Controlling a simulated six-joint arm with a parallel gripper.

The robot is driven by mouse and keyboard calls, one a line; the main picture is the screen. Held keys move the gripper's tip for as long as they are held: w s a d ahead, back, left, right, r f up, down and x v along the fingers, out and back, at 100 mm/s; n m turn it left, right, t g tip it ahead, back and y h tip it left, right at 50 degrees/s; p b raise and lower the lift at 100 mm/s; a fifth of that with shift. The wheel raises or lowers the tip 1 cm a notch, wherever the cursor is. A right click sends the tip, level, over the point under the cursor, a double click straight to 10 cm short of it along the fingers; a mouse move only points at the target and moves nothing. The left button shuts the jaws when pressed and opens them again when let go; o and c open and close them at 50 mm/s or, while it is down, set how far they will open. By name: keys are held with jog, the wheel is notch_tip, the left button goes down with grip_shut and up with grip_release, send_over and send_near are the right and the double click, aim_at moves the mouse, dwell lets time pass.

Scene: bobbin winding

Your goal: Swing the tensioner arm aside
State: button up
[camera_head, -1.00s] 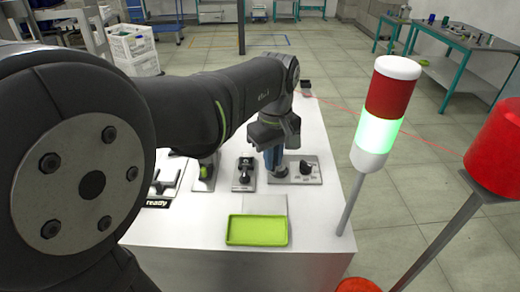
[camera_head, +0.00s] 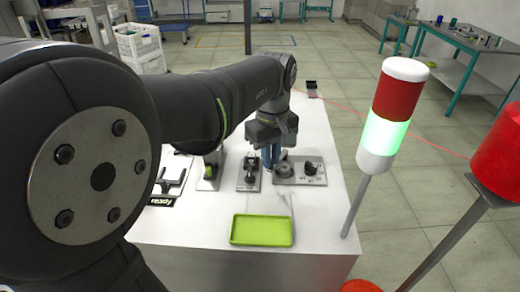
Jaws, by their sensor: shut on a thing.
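My gripper (camera_head: 268,154) points down at the left edge of a grey plate (camera_head: 298,180) on the white table. A round grey disc (camera_head: 284,170) shows on the plate just right of the fingers. A black knob (camera_head: 311,168) stands farther right on the same plate.
A plate with a black upright part (camera_head: 249,172) stands close left of my gripper, and a unit with a green part (camera_head: 210,172) farther left. A green tray (camera_head: 262,230) lies at the front. A signal lamp (camera_head: 384,118) glows green at right. The table's front right is clear.

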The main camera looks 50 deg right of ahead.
jog(key=shift+w, duration=0.15)
jog(key=shift+w+a, duration=0.1)
jog(key=shift+w, duration=0.65)
jog(key=shift+w, duration=1.1)
jog(key=o, duration=0.6)
